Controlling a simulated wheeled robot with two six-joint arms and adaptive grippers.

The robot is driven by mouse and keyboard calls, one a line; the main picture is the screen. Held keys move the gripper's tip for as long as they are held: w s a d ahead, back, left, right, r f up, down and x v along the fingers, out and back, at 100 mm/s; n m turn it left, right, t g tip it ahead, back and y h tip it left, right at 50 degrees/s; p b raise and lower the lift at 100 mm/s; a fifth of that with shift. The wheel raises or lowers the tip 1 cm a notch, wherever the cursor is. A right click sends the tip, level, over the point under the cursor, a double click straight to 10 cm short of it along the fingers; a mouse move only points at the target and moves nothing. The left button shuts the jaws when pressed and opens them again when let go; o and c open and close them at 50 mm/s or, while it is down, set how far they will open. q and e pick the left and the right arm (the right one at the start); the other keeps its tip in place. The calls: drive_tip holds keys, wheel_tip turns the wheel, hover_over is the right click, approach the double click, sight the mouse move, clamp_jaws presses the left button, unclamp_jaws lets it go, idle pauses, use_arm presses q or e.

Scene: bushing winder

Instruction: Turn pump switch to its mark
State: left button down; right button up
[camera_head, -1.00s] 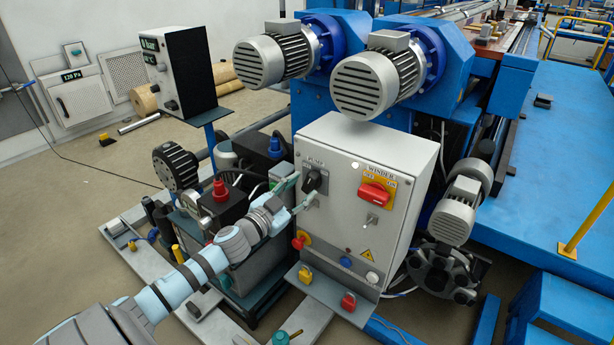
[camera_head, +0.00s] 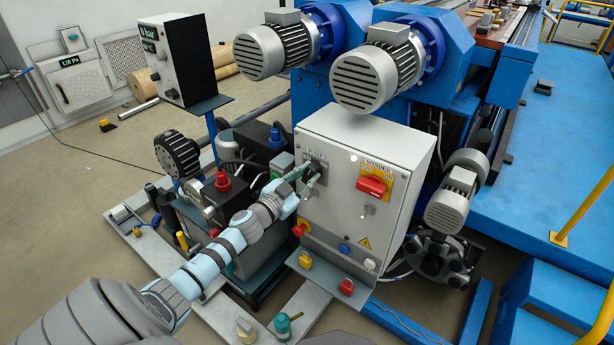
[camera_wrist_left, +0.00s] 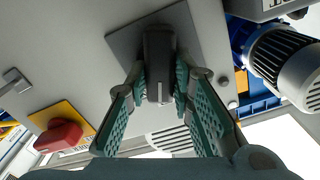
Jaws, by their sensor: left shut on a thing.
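The pump switch (camera_head: 313,172) is a black knob on a grey plate at the upper left of the white control box (camera_head: 345,215). In the left wrist view the black knob (camera_wrist_left: 159,65) sits between the green-padded fingers of my left gripper (camera_wrist_left: 160,92). The fingers touch both its sides, so the gripper is shut on it. In the head view my left gripper (camera_head: 298,179) reaches the switch from the lower left. The fingers cover part of the switch and its label, and I cannot read its mark. My right gripper is not in view.
A red winder switch (camera_head: 372,186) on a yellow plate is to the right on the same box. A red emergency button (camera_head: 301,228) is below. Pump equipment with a red cap (camera_head: 223,181) stands close to my left arm.

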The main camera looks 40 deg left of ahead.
use_arm(q)
drive_tip(key=shift+m, duration=0.5)
drive_tip(key=m, duration=0.5)
drive_tip(key=shift+d+f+m, duration=0.15)
drive_tip(key=shift+m, duration=0.15)
drive_tip(key=m, duration=0.2)
drive_tip(key=shift+f+m+b, duration=0.1)
drive_tip(key=shift+m+b, duration=0.25)
drive_tip(key=shift+m, duration=1.15)
drive_tip(key=shift+f+m, duration=0.1)
drive_tip(key=shift+m, duration=0.8)
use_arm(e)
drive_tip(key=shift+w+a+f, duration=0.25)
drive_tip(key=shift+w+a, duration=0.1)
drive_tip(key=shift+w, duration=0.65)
use_arm(q)
drive_tip(key=c, duration=1.4)
unclamp_jaws()
drive_tip(key=shift+d, duration=0.1)
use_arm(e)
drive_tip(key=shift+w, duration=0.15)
